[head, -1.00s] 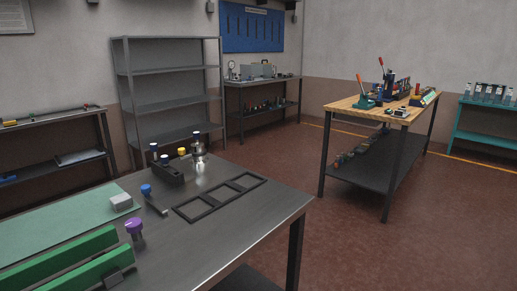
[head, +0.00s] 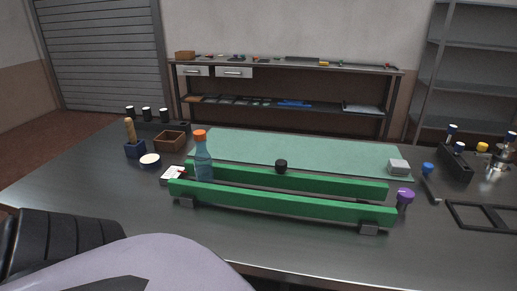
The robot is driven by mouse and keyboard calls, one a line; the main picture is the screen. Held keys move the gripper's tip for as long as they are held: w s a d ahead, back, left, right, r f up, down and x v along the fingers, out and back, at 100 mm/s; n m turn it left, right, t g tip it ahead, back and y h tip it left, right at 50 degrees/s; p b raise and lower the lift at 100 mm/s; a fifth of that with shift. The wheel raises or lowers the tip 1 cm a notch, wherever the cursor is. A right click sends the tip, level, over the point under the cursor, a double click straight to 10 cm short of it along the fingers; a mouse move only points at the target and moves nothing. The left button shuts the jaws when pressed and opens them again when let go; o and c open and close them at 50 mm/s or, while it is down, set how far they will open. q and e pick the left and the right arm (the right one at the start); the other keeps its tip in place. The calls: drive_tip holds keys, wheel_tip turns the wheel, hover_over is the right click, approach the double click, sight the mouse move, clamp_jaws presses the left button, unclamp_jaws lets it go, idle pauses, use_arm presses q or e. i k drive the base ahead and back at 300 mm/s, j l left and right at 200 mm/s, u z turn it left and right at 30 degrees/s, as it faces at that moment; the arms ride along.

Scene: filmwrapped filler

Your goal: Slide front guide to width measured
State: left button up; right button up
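The front guide (head: 285,205) is a long green rail on dark feet, near the front of the steel table. The rear guide (head: 320,183) is a parallel green rail just behind it, with a narrow gap between. A blue bottle with an orange cap (head: 203,160) stands upright at the left end, seemingly between the rails; its base is hidden by the front guide. A black knob (head: 281,165) shows above the rear guide, and a purple knob (head: 405,196) is at the right end. Neither gripper shows; only part of my arm fills the lower left.
A green mat (head: 300,150) lies behind the rails, with a grey block (head: 398,166) at its right. Left are a wooden box (head: 171,141), a round white-topped dish (head: 150,160) and a white card-like item (head: 172,175). A black frame (head: 482,215) lies right. The front strip is clear.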

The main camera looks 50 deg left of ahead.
sight(279, 179)
drive_tip(key=u, duration=1.5)
drive_tip(key=k+l+u, duration=0.15)
drive_tip(key=l+u, duration=0.2)
